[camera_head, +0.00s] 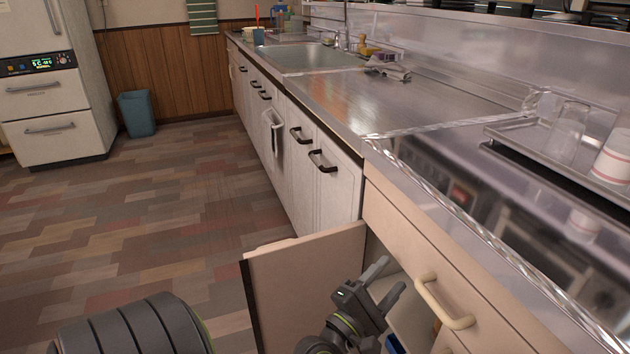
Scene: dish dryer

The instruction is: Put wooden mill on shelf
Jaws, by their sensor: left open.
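My left gripper (392,274) is open, with nothing visible between its fingers. It is at the opening of a lower cabinet, between the swung-open cabinet door (305,275) and the drawer front. A pale shelf (412,318) shows inside the cabinet, just beyond and below the fingers. A small brown-orange patch (437,326) shows inside near the cabinet's right edge; I cannot tell whether it is the wooden mill. No wooden mill can be made out clearly. Most of the cabinet's inside is hidden by the gripper and the cabinet front. My right gripper is not in view.
A drawer with a cream handle (443,300) sits above the cabinet opening. The steel counter (430,100) runs along the right, with a tray (545,150) holding a glass (567,130) and a cup. A sink (310,57) is farther back.

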